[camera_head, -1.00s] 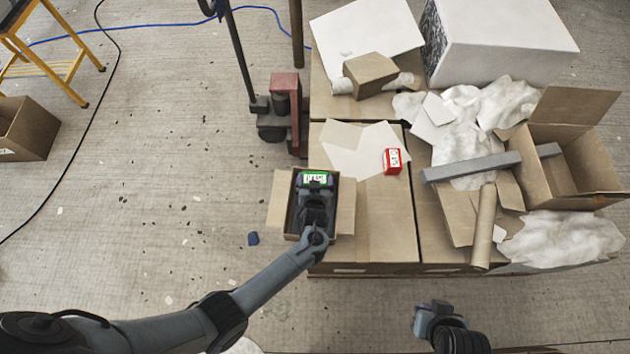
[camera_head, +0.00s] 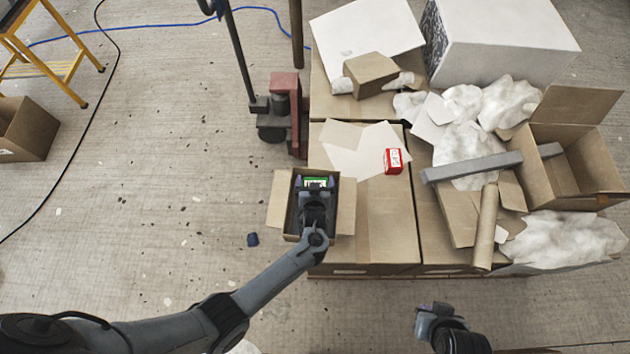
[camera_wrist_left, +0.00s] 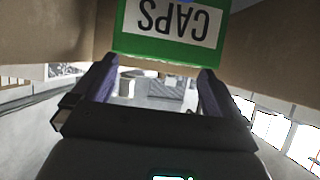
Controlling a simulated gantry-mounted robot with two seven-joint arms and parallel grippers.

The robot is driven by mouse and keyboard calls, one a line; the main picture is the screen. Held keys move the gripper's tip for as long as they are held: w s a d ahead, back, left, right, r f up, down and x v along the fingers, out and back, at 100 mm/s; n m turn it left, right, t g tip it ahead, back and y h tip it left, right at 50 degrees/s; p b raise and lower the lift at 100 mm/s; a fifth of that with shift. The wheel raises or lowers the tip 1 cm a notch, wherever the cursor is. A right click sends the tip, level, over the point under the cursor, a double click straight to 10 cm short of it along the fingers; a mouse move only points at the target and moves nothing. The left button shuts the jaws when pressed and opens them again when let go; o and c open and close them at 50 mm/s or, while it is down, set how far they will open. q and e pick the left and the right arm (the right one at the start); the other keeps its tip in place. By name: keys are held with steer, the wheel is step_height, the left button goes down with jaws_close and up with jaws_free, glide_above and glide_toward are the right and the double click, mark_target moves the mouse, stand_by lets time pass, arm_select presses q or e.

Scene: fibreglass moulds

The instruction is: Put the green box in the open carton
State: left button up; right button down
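The open carton (camera_head: 345,208) stands at the left front edge of the stacked boxes, flaps spread. The green box (camera_head: 316,182) is inside it, toward the far wall, its white label facing up. My left gripper (camera_head: 315,186) reaches down into the carton, its fingers apart on either side of the green box. In the left wrist view the green box (camera_wrist_left: 170,44), labelled CAPS, lies just beyond the spread fingers (camera_wrist_left: 155,80). My left gripper hides the near part of the carton's inside. My right gripper (camera_head: 433,316) hangs at the bottom of the head view, its fingers unclear.
A red box (camera_head: 393,161) lies on the cardboard top to the right. A grey bar (camera_head: 470,167), a cardboard tube (camera_head: 484,225), crumpled wrapping and a larger open box (camera_head: 570,160) fill the right side. A red pallet jack (camera_head: 285,105) stands behind the carton.

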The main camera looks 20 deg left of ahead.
arm_select(q)
steer(key=shift+r+p, duration=0.5)
steer(key=shift+r, duration=0.1)
steer(key=shift+s+d+r, duration=0.15)
steer(key=shift+s+r, duration=0.1)
steer(key=p+v, duration=0.4)
steer(key=v, duration=0.6)
steer(key=s+a+r+m+g+h, duration=0.2)
steer(key=s+a+r+m+g, duration=0.1)
steer(key=s+r, duration=0.5)
steer(key=s+a+r+m+g+h, duration=0.2)
steer(key=s+a+r, duration=0.4)
steer(key=s, duration=0.5)
step_height(320, 180, up, 2)
steer(key=m+g, duration=0.1)
steer(key=g, duration=0.1)
steer(key=shift+s+g+h, duration=0.15)
steer(key=shift+g+h, duration=0.15)
steer(key=shift+g, duration=0.1)
steer(key=shift+r, duration=0.2)
step_height(320, 180, up, 31)
steer(key=p, duration=3)
steer(key=shift+p, duration=0.4)
